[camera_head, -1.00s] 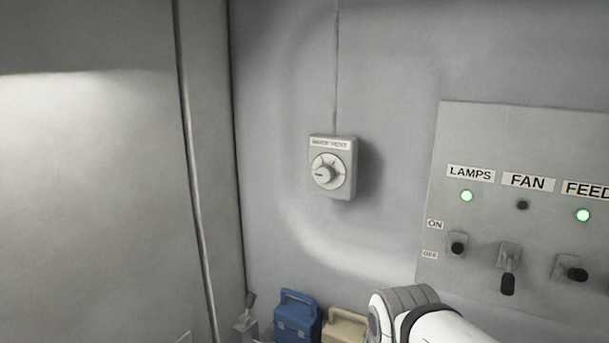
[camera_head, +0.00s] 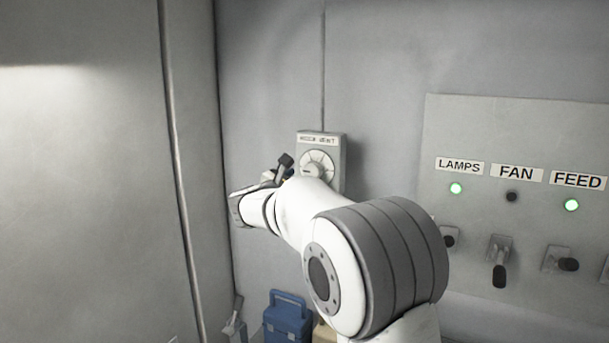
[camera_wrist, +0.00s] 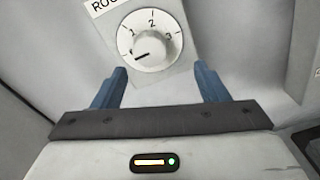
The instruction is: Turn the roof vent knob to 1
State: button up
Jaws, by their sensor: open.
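The roof vent box is a pale grey box (camera_head: 322,138) on the back wall, with a label at its top. Its round white knob (camera_head: 314,170) is partly covered by my arm in the head view. In the wrist view the knob (camera_wrist: 150,48) has a dial with 1, 2 and 3 readable. Its dark pointer mark points to the lower left, below the 1, where the dial's lowest marking is. My gripper (camera_wrist: 160,82) is open, its two blue fingers apart on either side below the knob, not touching it. In the head view the fingers are mostly hidden.
A switch panel (camera_head: 520,125) with LAMPS, FAN and FEED labels and levers is on the wall at right. The LAMPS and FEED lights are green; the FAN light is dark. A blue container (camera_head: 288,318) and a beige one (camera_head: 325,333) stand low below the box.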

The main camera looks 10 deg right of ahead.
aim_at(311, 170)
jog(key=shift+n+t, duration=0.3)
jog(key=shift+n, duration=0.1)
jog(key=x, duration=0.2)
jog(key=p+x, duration=0.1)
jog(key=x, duration=0.2)
jog(key=a+p+x, duration=0.1)
jog(key=x, duration=0.2)
jog(key=shift+w+r, duration=0.25)
jog(key=shift+w, duration=0.15)
jog(key=shift+c, duration=0.2)
